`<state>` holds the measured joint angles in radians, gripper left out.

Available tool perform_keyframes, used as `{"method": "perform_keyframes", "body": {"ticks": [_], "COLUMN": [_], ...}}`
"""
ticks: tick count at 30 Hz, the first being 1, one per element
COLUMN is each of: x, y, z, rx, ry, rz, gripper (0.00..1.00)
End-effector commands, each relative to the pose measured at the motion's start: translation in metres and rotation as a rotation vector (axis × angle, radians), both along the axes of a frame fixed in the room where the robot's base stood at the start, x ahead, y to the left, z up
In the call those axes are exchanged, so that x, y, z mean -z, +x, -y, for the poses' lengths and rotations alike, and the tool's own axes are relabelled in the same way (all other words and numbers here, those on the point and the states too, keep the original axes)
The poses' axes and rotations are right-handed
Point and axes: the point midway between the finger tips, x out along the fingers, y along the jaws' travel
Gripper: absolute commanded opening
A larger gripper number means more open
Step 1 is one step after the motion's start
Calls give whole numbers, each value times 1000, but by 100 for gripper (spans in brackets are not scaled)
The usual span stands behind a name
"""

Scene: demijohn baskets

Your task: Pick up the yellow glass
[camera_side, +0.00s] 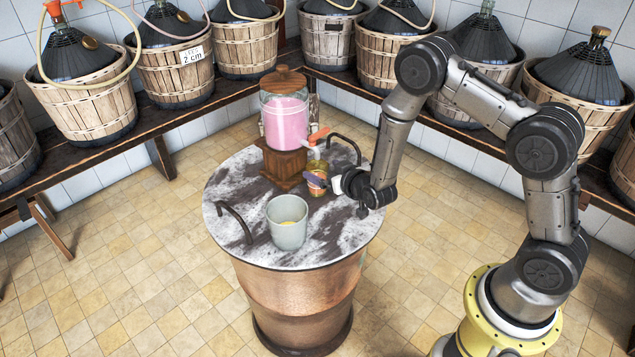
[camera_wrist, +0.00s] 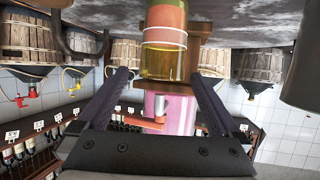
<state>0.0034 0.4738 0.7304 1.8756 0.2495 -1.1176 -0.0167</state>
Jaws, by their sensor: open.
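The yellow glass (camera_side: 317,182) stands upright on the marbled round tabletop (camera_side: 238,185), in front of the drink dispenser. It has an orange-red band. In the wrist view, which is upside down, the glass (camera_wrist: 164,40) lies centred between my two fingers, with clear yellow glass towards its rim. My gripper (camera_side: 322,181) comes in low from the right, at the height of the glass. In the wrist view my gripper (camera_wrist: 160,74) is open, with a gap on each side of the glass. One finger covers part of the glass in the side view.
The dispenser (camera_side: 285,122) with pink liquid stands on a wooden block close behind the glass, its orange-handled tap above it. A grey bucket (camera_side: 287,222) stands at the front of the tabletop. Dark curved handles (camera_side: 236,222) rise at the edges. Basketed demijohns (camera_side: 87,90) line the wall benches.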

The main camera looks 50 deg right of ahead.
Motion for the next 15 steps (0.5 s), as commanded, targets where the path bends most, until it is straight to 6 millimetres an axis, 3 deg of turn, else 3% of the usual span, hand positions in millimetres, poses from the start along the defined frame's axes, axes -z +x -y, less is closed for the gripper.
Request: {"method": "perform_keyframes", "body": {"ticks": [8,15], "x": [7,19], "y": [19,49], "z": [4,10], "rx": [0,1], "ry": [1,-1], "rz": [1,1], "gripper": [100,100]}}
